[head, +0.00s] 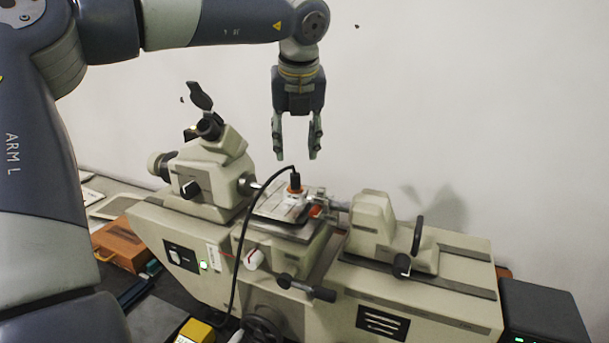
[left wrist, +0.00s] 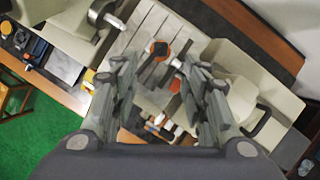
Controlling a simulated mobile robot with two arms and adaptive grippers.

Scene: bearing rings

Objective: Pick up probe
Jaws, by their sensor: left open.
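The probe (head: 295,184) appears to be the small upright black piece with an orange band and a black cable, standing on the measuring machine's centre table (head: 268,212). In the left wrist view, an orange-and-black round piece (left wrist: 158,49) that looks like its top shows just beyond the fingertips. My left gripper (head: 297,156) points down with its fingers apart and empty, above the probe and not touching it. It also shows open in the left wrist view (left wrist: 157,68). My right gripper is in neither view.
The measuring machine (head: 430,310) has an eyepiece head (head: 205,165) on the left and a tailstock (head: 372,220) on the right. The cable (head: 239,260) hangs down its front. A brown wooden box (head: 120,245) lies at left, a dark box (head: 543,312) at right. A white wall stands behind.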

